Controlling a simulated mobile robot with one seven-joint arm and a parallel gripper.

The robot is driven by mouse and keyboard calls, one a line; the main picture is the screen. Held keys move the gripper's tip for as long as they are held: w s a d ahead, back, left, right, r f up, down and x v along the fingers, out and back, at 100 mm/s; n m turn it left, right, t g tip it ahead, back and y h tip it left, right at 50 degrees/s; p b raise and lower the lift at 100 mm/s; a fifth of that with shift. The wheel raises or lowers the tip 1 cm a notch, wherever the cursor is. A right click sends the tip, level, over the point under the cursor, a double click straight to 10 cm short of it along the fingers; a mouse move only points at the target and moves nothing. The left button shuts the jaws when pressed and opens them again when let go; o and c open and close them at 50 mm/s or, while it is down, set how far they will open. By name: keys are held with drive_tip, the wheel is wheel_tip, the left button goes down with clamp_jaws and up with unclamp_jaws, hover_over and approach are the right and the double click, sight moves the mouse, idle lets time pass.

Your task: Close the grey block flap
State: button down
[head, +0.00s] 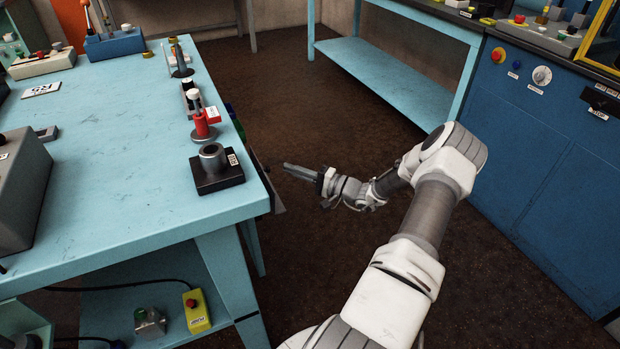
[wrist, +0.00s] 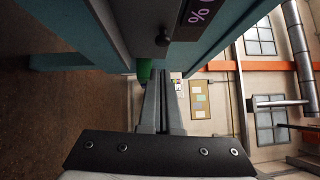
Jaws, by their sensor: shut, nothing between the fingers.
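My gripper (head: 289,168) is shut and empty, beside the right edge of the blue table and pointing left towards it. In the wrist view its fingers (wrist: 161,98) lie together, close below a grey-blue panel with a dark round knob (wrist: 162,39) and a purple label. A thin grey panel (head: 265,184) stands out from the table's side, close to the fingertips in the head view; it may be the grey block flap, but I cannot be sure. Its hinge and the block behind it are hidden by the table top. I cannot tell whether the fingers touch it.
The blue table (head: 120,190) fills the left, with a black block holding a grey ring (head: 212,158) and a red-based fitting (head: 203,123) near its edge. A blue cabinet (head: 545,160) stands at the right. The brown floor (head: 300,90) between them is clear.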

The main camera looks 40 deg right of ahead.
sight(262, 178)
drive_tip(key=a, duration=0.3)
drive_tip(key=shift+w+r, duration=0.2)
drive_tip(key=shift+w, duration=0.2)
